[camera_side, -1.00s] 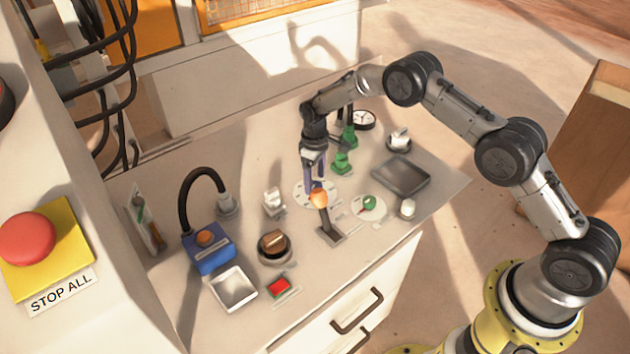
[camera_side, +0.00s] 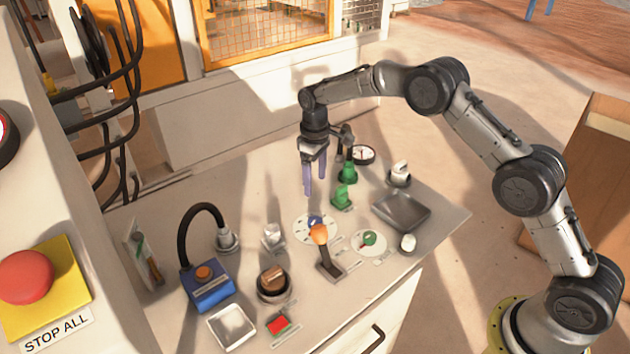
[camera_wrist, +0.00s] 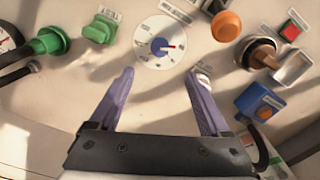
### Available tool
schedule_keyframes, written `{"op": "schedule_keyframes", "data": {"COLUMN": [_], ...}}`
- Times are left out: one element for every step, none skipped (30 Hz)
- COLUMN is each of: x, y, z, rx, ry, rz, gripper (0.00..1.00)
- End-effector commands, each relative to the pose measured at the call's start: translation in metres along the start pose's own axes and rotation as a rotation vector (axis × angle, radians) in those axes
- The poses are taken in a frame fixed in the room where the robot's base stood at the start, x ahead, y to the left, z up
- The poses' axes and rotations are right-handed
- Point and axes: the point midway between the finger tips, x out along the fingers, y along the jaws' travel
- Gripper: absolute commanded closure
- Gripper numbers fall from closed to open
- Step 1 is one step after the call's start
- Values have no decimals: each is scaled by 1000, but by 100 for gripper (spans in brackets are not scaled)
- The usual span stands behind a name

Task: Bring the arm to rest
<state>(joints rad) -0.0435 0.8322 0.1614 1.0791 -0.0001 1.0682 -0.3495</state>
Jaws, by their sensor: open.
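My gripper (camera_side: 314,190) hangs fingers-down above the bench, higher than the controls under it. Its two purple fingers are apart with nothing between them, which also shows in the wrist view (camera_wrist: 157,85). Below it is a white dial with a blue knob (camera_side: 314,221); in the wrist view the dial (camera_wrist: 160,42) lies beyond the fingertips, with a red pointer mark. An orange-topped lever (camera_side: 319,235) stands just in front of the dial. The fingers touch none of these.
The bench holds a blue box with an orange button (camera_side: 207,287), a brown knob (camera_side: 273,283), a red button (camera_side: 278,324), a white tray (camera_side: 231,328), a grey tray (camera_side: 401,211) and green fittings (camera_side: 343,197). A large red stop button (camera_side: 25,277) is at left. Air around my gripper is clear.

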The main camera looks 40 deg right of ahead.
Motion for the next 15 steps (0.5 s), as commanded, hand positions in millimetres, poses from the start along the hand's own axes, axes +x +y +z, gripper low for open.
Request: {"op": "schedule_keyframes", "data": {"x": [0, 0, -2, -4, -9, -19, -30, -43, -64, -81, -98, -121, -137, -153, -172], "y": [0, 0, 1, 1, 2, 3, 4, 5, 6, 6, 6, 4, 3, 1, -1], "z": [0, 0, 0, -1, -2, -4, -6, -7, -8, -6, -3, 4, 10, 16, 26], "rx": [0, 0, 1, 1, 2, 2, 3, 4, 5, 7, 8, 9, 11, 13, 16], "ry": [0, 0, 3, 8, 16, 33, 50, 70, 99, 121, 141, 167, 185, 203, 224], "rz": [0, 0, 1, 3, 6, 12, 18, 26, 37, 44, 52, 62, 69, 75, 83], "gripper": [19, 19, 19, 19, 19, 19, 19, 19, 19, 19, 19, 19, 19, 19, 19]}}
